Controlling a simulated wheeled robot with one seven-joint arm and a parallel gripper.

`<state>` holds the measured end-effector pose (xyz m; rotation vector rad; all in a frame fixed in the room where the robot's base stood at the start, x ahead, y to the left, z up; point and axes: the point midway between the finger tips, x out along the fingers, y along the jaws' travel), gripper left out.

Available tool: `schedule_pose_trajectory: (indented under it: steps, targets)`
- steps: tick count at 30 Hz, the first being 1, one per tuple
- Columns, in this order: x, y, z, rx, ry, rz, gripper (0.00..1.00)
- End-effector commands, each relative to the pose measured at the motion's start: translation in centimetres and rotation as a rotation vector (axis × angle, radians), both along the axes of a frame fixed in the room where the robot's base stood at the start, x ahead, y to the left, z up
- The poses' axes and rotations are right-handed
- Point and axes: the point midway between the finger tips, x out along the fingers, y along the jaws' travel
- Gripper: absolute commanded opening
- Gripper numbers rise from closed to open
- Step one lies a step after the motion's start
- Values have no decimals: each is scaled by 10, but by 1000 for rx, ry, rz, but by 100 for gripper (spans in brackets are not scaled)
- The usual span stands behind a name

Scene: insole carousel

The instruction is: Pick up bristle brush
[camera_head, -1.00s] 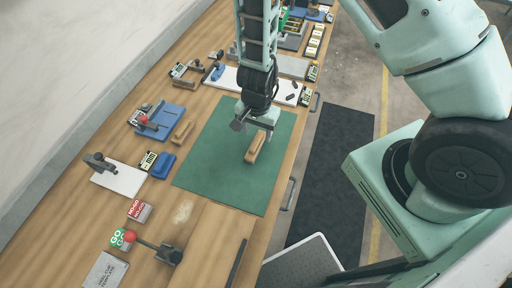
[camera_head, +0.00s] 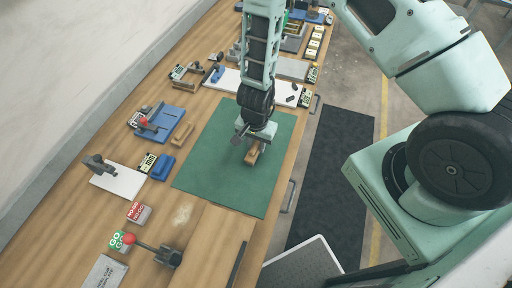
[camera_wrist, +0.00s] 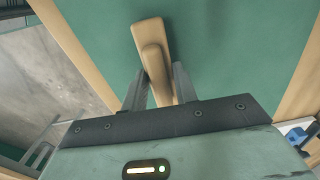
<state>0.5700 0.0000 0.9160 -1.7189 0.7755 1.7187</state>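The bristle brush (camera_head: 252,157), a tan wooden bar, lies on the green mat (camera_head: 215,170) near its right edge. Its bristles cannot be made out. My gripper (camera_head: 257,142) is low over the brush and hides part of it in the head view. In the wrist view the brush (camera_wrist: 150,40) extends forward from between the two grey fingers. The fingers stand open on either side of it, with a gap visible on the left; contact on the right cannot be told.
Another tan wooden piece (camera_head: 183,132) lies left of the mat, near a blue fixture (camera_head: 163,122) and a blue block (camera_head: 163,166). A white board (camera_head: 118,178) and a red-knobbed lever clamp (camera_head: 165,254) are farther left and front. The mat's front half is clear.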

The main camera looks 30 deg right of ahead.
Motion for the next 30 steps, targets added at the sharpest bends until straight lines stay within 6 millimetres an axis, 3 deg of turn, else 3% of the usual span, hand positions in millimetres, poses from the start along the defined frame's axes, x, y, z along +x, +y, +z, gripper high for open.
schedule_pose_trajectory:
  steps: [14, 30]
  targets:
    - [0, -1, 7, -3, -1, 1, 5]
    - [0, 1, 90, -1, -2, 4, 5]
